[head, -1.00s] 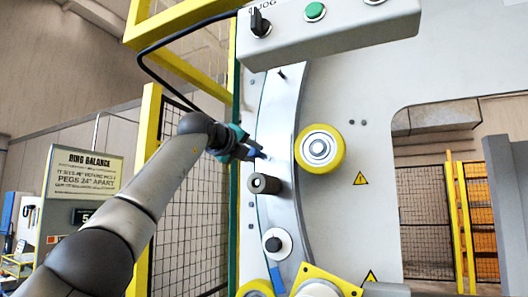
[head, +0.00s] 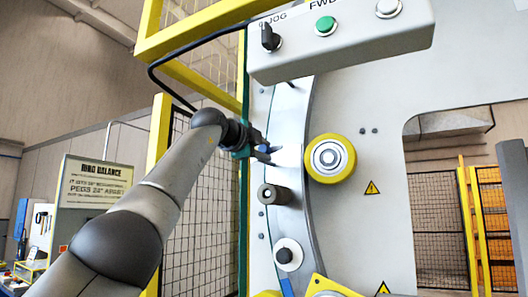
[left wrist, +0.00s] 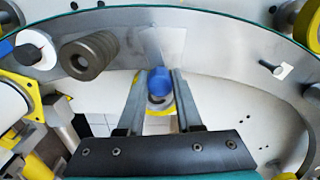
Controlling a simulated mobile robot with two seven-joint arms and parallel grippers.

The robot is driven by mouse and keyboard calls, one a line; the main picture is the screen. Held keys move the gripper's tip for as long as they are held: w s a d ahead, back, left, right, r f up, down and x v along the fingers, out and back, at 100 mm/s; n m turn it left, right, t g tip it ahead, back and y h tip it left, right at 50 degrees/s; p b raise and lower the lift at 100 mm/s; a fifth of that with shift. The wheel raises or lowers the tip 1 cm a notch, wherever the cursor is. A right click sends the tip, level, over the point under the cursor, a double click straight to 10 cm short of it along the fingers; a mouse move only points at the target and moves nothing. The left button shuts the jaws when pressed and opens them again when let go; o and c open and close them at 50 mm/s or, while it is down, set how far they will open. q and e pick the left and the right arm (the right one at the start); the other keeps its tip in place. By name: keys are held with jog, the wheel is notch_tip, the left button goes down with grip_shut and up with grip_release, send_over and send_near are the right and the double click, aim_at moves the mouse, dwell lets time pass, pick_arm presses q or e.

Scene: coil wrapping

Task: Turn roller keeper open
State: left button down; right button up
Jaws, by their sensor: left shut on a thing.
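The roller keeper shows as a blue tip (left wrist: 160,84) between the two fingers in the left wrist view, with a yellow ring part partly hidden below it. My left gripper (head: 264,152) is shut on this blue piece, in front of the curved grey ring (head: 291,110) in the head view. In the head view only a little blue shows at the fingertips, so the keeper's exact angle cannot be told. My left gripper also fills the lower middle of the left wrist view (left wrist: 158,92). My right gripper is not in view.
A yellow roller (head: 330,158) sits right of my gripper. A dark grey ribbed roller (head: 268,194) sits just below it, and a black-knobbed white disc (head: 288,254) lower down. A control box (head: 340,40) overhangs above. Yellow framing and mesh (head: 200,190) stand to the left.

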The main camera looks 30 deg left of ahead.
pick_arm(q)
jog(key=shift+r+n, duration=0.2)
jog(key=shift+n, duration=0.1)
jog(key=c, duration=0.6)
grip_release()
jog(key=shift+f, duration=0.1)
jog(key=shift+s+f+b, duration=0.1)
jog(key=shift+s+b, duration=0.65)
jog(key=shift+b, duration=0.1)
jog(key=s+b, duration=0.7)
jog(key=s, duration=0.6)
jog(key=shift+s+b, duration=0.3)
jog(key=shift+s, duration=0.1)
